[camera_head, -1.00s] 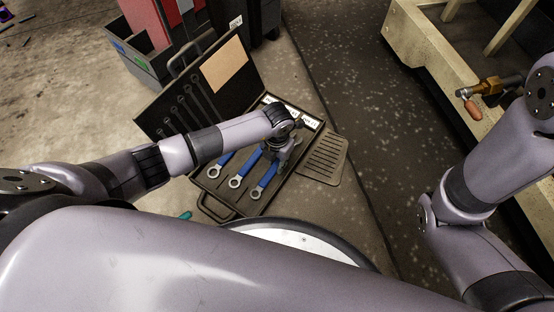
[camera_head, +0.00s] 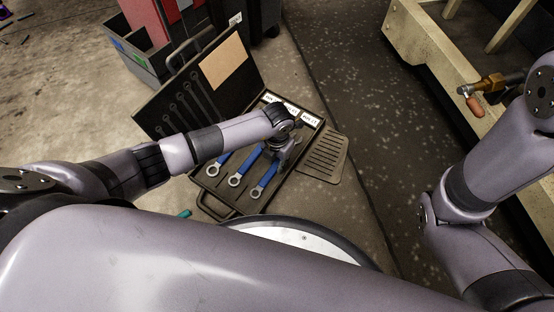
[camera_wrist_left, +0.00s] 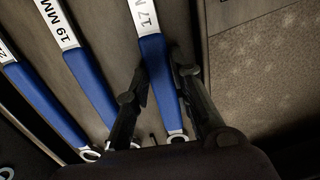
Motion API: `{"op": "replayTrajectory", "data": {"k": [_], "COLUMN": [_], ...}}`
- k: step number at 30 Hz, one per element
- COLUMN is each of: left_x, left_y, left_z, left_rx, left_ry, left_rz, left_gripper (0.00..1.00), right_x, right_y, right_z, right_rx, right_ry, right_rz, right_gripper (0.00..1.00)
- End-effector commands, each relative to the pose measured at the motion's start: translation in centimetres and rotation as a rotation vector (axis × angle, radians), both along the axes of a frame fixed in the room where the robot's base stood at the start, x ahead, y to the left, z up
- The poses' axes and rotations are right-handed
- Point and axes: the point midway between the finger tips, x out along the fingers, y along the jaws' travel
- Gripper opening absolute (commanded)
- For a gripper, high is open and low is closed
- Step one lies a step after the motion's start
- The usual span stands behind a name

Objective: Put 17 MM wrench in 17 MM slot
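The 17 MM wrench (camera_wrist_left: 162,82) has a blue handle and lies in line with a white "17 M…" label (camera_wrist_left: 146,16) in the left wrist view. In the head view this wrench (camera_head: 264,182) is the rightmost of three blue wrenches in the open black case (camera_head: 212,203). My left gripper (camera_head: 280,157) is over the case at its upper part. In the wrist view the left gripper (camera_wrist_left: 160,72) is open, with one finger on each side of the handle and a dark gap beside it.
The 19 MM wrench (camera_wrist_left: 92,90) lies left of the left finger, with another wrench (camera_wrist_left: 40,98) beyond it. The case lid (camera_head: 195,90) stands open behind. A grey slotted plate (camera_head: 324,156) is right of the case. A brass fitting (camera_head: 490,83) sticks out at the right.

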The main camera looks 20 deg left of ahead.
Motion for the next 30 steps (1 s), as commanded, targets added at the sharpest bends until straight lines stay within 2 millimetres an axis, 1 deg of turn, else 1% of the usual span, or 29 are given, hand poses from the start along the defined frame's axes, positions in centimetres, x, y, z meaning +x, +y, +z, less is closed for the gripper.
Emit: {"op": "replayTrajectory", "data": {"k": [1, 9, 17, 20, 23, 30], "left_x": [0.0, 0.0, 0.0, 0.0, 0.1, 0.2], "left_y": [0.0, 0.0, 0.0, 0.0, 0.0, 0.1], "left_z": [0.1, 0.0, 0.0, 0.5, 1.8, 7.0], "left_rx": [0.0, 0.0, -0.001, -0.001, -0.002, 0.0], "left_ry": [-0.001, 0.0, 0.001, -0.001, -0.002, -0.005], "left_rz": [0.0, 0.0, 0.0, 0.0, -0.001, -0.001], "left_gripper": [0.25, 0.43, 0.44, 0.44, 0.44, 0.44], "right_x": [0.0, 0.0, 0.2, 0.2, 0.2, 0.1], "right_y": [0.0, 0.0, 0.0, 0.0, 0.0, 0.0], "right_z": [0.0, 0.0, 0.0, 0.0, 0.0, 0.0], "right_rx": [0.0, 0.0, 0.002, 0.003, 0.002, 0.0], "right_ry": [0.0, 0.001, 0.006, 0.006, 0.005, 0.002], "right_rz": [0.0, 0.0, -0.001, -0.001, 0.0, 0.0], "right_gripper": [0.4, 0.4, 0.4, 0.4, 0.4, 0.4]}}
